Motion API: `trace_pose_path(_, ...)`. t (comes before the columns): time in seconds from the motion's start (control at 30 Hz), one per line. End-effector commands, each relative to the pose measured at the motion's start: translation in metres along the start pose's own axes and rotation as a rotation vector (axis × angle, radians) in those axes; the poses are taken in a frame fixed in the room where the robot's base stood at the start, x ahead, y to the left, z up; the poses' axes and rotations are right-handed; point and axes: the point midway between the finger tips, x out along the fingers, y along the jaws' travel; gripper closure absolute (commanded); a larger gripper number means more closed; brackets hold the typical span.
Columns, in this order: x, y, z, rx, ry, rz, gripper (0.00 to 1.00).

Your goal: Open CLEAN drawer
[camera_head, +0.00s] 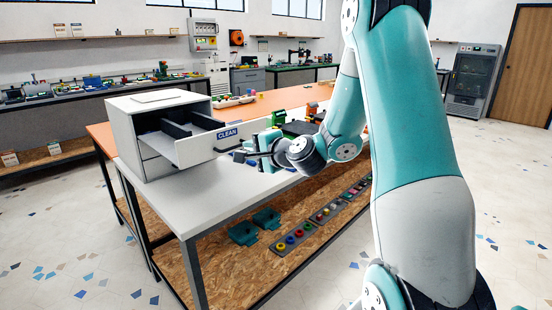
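The white drawer cabinet (132,152) stands on the near left end of the table. Its upper drawer, the CLEAN drawer (200,151), is pulled well out toward the right, with a blue CLEAN label on its front. Dark dividers show inside it. A lower drawer front below it looks shut. My gripper (243,155) is at the right of the CLEAN drawer's front, close to its dark handle. The fingers are small and dark here, so I cannot tell whether they grip the handle or are apart from it.
The white table top (185,200) is clear in front of the cabinet. Green and orange machines (290,120) stand farther along the table. Teal parts (243,233) and trays of coloured rings (292,238) lie on the lower shelf. The speckled floor at right is open.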

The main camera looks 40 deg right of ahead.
Motion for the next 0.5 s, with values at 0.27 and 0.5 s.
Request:
trace_pose_path(0.27,-0.074,0.004,-0.001,0.001,0.008,-0.002,0.81)
trace_pose_path(0.5,-0.088,0.004,-0.001,-0.006,-0.001,-0.008,0.81)
